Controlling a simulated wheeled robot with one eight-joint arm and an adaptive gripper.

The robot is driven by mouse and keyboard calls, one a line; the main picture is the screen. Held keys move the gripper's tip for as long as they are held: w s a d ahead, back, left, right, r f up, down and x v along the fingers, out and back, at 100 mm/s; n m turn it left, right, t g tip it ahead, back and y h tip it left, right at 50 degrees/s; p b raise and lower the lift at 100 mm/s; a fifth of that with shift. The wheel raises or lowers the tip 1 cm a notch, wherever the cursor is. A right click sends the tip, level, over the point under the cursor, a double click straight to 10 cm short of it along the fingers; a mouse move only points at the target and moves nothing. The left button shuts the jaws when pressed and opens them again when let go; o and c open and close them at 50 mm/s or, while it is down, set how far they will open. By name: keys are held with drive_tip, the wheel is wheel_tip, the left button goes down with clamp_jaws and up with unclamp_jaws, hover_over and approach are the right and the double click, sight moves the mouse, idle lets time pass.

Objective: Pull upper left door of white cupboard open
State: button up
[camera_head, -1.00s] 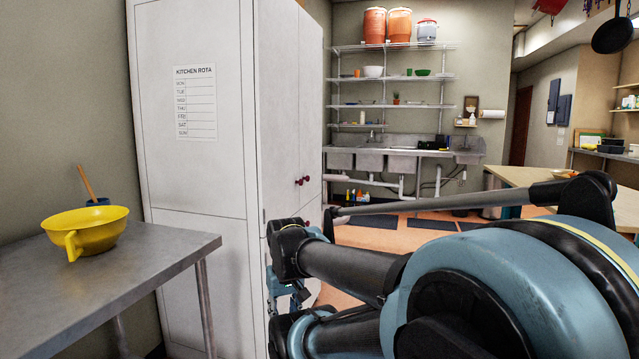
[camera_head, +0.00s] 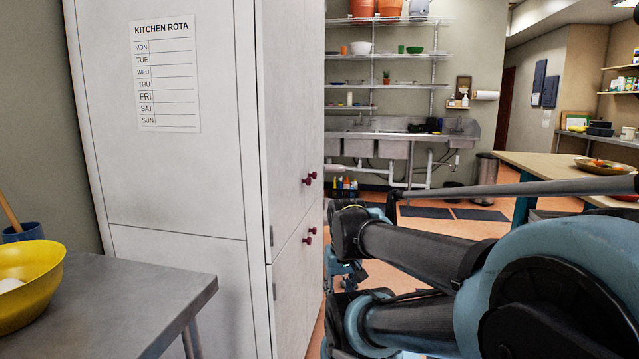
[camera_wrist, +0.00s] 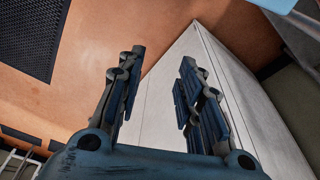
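The white cupboard (camera_head: 180,180) stands close on the left in the head view, its side bearing a kitchen rota sheet (camera_head: 165,75). Its door front (camera_head: 293,120) is seen at a steep angle. Dark red knobs show on it, an upper pair (camera_head: 309,179) and a lower pair (camera_head: 308,236). The doors look shut. In the wrist view, my gripper (camera_wrist: 160,75) has its two fingers spread apart with nothing between them. The cupboard (camera_wrist: 190,90) shows beyond the fingers there. In the head view my arm lies right of the cupboard front; my fingertips are not clear.
A grey metal table (camera_head: 120,300) with a yellow bowl (camera_head: 28,285) stands at the lower left, beside the cupboard. A sink (camera_head: 395,145) and shelves (camera_head: 385,85) are at the back. A wooden table (camera_head: 545,170) is at the right. Orange floor (camera_head: 440,225) lies between.

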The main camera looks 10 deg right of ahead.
drive_tip(key=shift+w+a, duration=0.15)
drive_tip(key=shift+w, duration=0.05)
drive_tip(key=shift+o, duration=1.8)
drive_tip(key=shift+s+a+r, duration=0.1)
drive_tip(key=shift+s+r, duration=0.15)
drive_tip(key=shift+s, duration=0.05)
drive_tip(key=w+a+r+n+y, duration=0.25)
drive_tip(key=w+r+y, duration=0.35)
drive_tip(key=w, duration=0.5)
drive_tip(key=w+a+r+n+y, duration=0.1)
drive_tip(key=w+r+n+y, duration=0.2)
drive_tip(key=w+r, duration=0.6)
drive_tip(key=w+d+r+n+t+y, duration=0.2)
drive_tip(key=w+d+n+y, duration=0.2)
drive_tip(key=w+d, duration=0.5)
drive_tip(key=w+d+r+n+t+y, duration=0.2)
drive_tip(key=w+d+n+t+y, duration=0.15)
drive_tip(key=w+d, duration=0.55)
drive_tip(key=s+x, duration=0.1)
drive_tip(key=x, duration=1.4)
drive_tip(key=shift+s+a+f+g, duration=0.25)
drive_tip(key=shift+a+f+g, duration=0.1)
drive_tip(key=shift+a+g, duration=0.1)
